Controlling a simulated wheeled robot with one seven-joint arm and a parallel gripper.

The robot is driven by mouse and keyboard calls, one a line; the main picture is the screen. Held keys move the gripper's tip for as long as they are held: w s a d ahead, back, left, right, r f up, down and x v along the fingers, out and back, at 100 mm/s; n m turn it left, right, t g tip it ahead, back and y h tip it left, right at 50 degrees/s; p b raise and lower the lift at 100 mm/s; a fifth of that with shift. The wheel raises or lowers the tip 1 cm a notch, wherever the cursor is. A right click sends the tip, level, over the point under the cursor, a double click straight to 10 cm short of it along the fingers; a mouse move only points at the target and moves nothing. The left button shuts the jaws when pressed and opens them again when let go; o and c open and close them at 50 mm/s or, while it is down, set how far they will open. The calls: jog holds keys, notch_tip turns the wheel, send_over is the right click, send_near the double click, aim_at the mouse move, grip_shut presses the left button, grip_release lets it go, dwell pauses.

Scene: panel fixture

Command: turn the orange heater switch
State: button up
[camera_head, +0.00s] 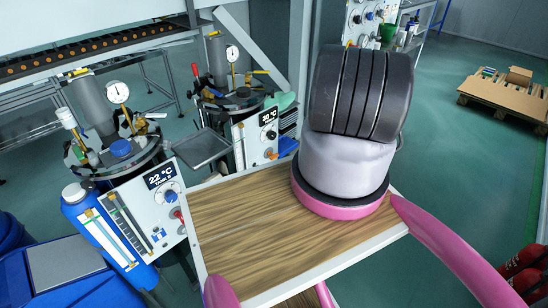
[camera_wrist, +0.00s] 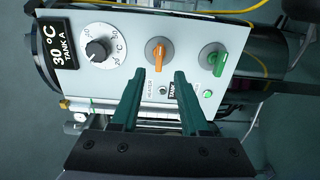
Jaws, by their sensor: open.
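The orange heater switch (camera_wrist: 158,53) sits in the middle of a light grey panel (camera_wrist: 128,28) in the wrist view. Its handle points roughly up and down the picture. My gripper (camera_wrist: 157,74) is open, with two dark green fingers reaching toward the panel. The fingertips lie just below the switch, one to each side, with nothing between them. I cannot tell how far they are from the panel surface. In the head view, a panel reading 30 °C (camera_head: 268,116) stands behind the wooden board, and my arm stands to its right.
On the panel, a black dial (camera_wrist: 98,49) is left of the switch and a green switch (camera_wrist: 214,57) is right of it. A yellow cable (camera_wrist: 225,10) runs along the top. Another panel reading 22 °C (camera_head: 160,177) stands at left in the head view.

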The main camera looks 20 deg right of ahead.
aim_at(274, 156)
jog(key=x, duration=0.9)
jog(key=shift+w, duration=0.1)
grip_shut()
